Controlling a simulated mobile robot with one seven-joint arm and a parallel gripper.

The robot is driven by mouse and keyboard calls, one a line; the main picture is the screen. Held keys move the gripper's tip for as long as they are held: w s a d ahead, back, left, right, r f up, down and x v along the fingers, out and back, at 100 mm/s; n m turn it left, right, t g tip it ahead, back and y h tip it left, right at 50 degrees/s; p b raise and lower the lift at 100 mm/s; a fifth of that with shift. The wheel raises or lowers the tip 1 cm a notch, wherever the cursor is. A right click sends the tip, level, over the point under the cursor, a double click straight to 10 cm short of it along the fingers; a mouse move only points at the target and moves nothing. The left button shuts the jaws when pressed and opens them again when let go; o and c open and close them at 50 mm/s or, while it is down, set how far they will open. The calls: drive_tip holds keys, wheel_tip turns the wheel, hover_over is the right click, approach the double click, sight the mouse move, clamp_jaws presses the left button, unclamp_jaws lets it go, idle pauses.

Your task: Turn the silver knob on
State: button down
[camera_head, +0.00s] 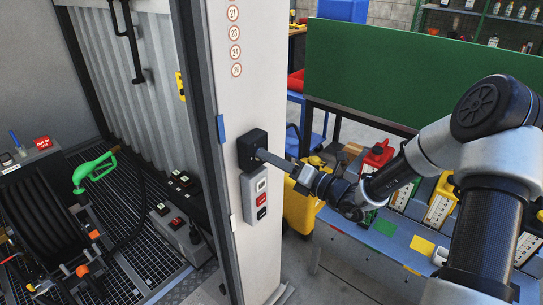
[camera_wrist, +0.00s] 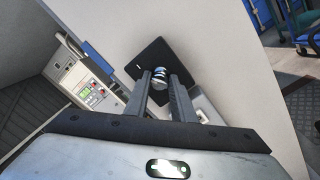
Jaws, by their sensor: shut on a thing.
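The silver knob (camera_wrist: 160,75) sits on a black square plate (camera_wrist: 183,66) on the white post. In the wrist view it shows between my two fingertips. My gripper (camera_wrist: 161,88) is shut on the knob, one finger on either side. In the head view my gripper (camera_head: 266,155) reaches from the right to the black box (camera_head: 247,150) on the post, and the knob is hidden there by the fingers. I cannot tell the knob's turned position; a small white mark shows on the plate.
A grey switch panel (camera_head: 255,196) with white, red and black switches is just below the box. The white post (camera_head: 233,100) stands beside the open container with a green fuel nozzle (camera_head: 95,168). A bench with bottles (camera_head: 440,200) is at right, under a green board (camera_head: 400,75).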

idle(0.3)
drive_tip(key=c, duration=1.5)
unclamp_jaws()
drive_tip(key=shift+d, duration=0.1)
drive_tip(key=b+v, duration=0.1)
drive_tip(key=v, duration=1.6)
drive_tip(key=shift+s+d+f, duration=0.1)
drive_tip(key=s+a+r+n+g+h, duration=0.2)
drive_tip(key=s+a+n+g+h, duration=0.4)
drive_tip(key=s+n+g, duration=0.95)
drive_tip(key=s+d+r+n+t+h, duration=0.1)
drive_tip(key=d+r+n+t+h, duration=0.1)
drive_tip(key=n, duration=0.4)
drive_tip(key=s+d+r+n+t+h, duration=0.2)
drive_tip(key=d+r+n+t+h, duration=0.1)
drive_tip(key=n, duration=0.4)
drive_tip(key=s+d+r+n+t+h, duration=0.2)
drive_tip(key=r+n+t+h, duration=0.1)
drive_tip(key=r+n+t, duration=0.1)
drive_tip(key=shift+s+d+r+n+t+h, duration=0.1)
drive_tip(key=shift+d+n+t+h, duration=0.15)
drive_tip(key=shift+n, duration=0.4)
drive_tip(key=shift+s+d+n+t+h, duration=0.15)
drive_tip(key=shift+n+t, duration=0.15)
drive_tip(key=shift+n, duration=0.3)
